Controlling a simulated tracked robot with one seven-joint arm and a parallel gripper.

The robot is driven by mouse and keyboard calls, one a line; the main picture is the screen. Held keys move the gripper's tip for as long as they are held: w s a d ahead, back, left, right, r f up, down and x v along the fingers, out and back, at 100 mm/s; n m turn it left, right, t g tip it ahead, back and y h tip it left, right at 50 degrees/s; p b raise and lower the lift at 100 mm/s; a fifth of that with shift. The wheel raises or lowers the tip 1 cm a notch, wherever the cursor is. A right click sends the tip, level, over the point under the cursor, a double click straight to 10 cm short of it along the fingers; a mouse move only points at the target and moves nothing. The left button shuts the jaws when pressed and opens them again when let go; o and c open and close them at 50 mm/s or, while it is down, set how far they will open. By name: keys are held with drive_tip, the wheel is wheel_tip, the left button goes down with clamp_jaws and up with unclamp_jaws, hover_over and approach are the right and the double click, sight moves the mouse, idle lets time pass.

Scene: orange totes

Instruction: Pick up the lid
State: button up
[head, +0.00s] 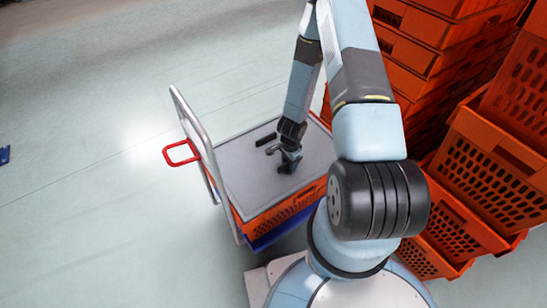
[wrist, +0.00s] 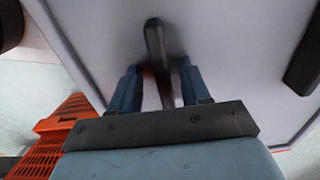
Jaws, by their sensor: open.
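The lid (head: 236,172) is a flat grey panel lying on an orange tote (head: 270,222) on a cart. It fills most of the wrist view (wrist: 95,40). It has two dark bar handles: one (wrist: 154,42) lies ahead of my gripper, the other (wrist: 306,62) is at the right edge of the wrist view and shows in the head view (head: 266,139). My gripper (wrist: 160,82) is open, its two blue fingers on either side of the nearer handle's line. In the head view my gripper (head: 287,167) is low over the lid. Whether the fingers touch it I cannot tell.
The cart has a grey push bar (head: 190,125) with a red handle (head: 181,152) on its left. Stacked orange totes (head: 500,180) stand close on the right.

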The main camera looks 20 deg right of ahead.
drive_tip(key=shift+f, duration=0.2)
clamp_jaws()
idle(0.4)
